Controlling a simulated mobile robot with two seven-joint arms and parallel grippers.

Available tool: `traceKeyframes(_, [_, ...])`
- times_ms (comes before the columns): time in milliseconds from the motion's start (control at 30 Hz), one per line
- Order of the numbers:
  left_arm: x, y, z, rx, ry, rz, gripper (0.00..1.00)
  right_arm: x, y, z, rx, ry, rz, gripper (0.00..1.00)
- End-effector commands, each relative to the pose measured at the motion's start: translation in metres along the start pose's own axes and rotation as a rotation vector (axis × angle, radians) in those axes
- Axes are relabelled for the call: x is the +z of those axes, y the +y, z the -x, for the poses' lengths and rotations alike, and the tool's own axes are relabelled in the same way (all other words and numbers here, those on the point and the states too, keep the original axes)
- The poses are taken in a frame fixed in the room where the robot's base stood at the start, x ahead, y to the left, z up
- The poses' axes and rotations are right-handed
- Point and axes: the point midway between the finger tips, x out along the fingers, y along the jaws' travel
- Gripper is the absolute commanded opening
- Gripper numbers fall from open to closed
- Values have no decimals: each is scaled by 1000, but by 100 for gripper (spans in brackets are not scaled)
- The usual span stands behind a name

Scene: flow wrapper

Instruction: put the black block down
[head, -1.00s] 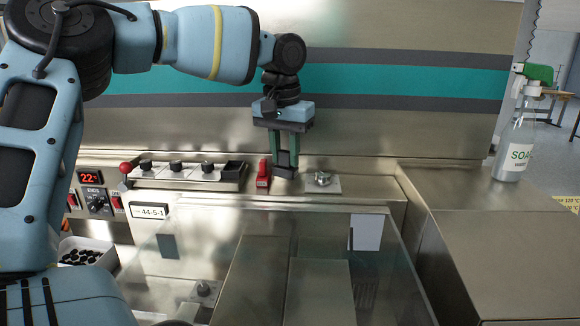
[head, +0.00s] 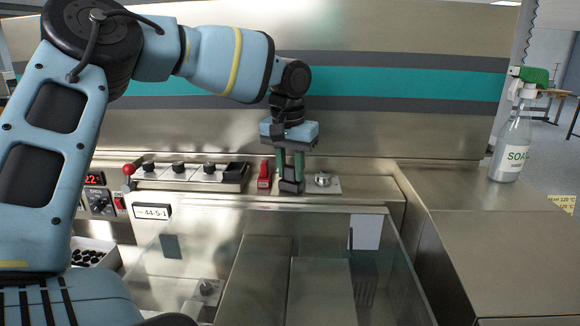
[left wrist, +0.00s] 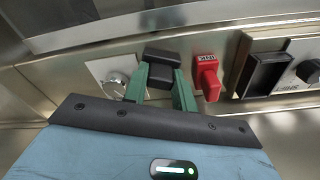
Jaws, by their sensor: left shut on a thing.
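My left gripper (head: 290,172) points down with its green fingers shut on the black block (head: 291,187). The block is just above or on the steel ledge of the machine; I cannot tell whether it touches. It sits between the red switch (head: 264,176) on its left and the round metal knob plate (head: 323,182) on its right. In the left wrist view the black block (left wrist: 158,74) shows between the fingertips, beside the red switch (left wrist: 208,77) and the metal knob (left wrist: 114,85). My right gripper is not in view.
A control strip with black knobs (head: 178,167) and a black recessed tray (head: 236,172) lies left of the switch. A clear cover (head: 210,250) slopes in front of the ledge. A soap bottle (head: 511,145) stands on the bare steel top at right.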

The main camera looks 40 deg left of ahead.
Motion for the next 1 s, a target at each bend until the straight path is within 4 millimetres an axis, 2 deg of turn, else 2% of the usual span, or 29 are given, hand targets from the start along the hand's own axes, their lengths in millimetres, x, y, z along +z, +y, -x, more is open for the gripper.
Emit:
traceKeyframes(100, [0, 0, -4, 1, -2, 0, 4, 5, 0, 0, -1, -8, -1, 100])
traceKeyframes(133, [0, 0, -4, 0, -1, 0, 31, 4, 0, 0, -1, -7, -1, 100])
traceKeyframes(267, [0, 0, -3, 0, 0, 0, 48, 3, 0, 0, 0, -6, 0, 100])
traceKeyframes(533, [0, 0, -2, 0, 0, 0, 48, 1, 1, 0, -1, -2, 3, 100])
traceKeyframes(667, [0, 0, 4, 1, 2, 1, 48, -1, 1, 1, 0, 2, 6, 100])
traceKeyframes(767, [-1, 0, 15, 1, 2, 1, 48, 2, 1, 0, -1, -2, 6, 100])
traceKeyframes(1000, [-1, 0, 62, 2, 2, 2, 48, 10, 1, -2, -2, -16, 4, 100])
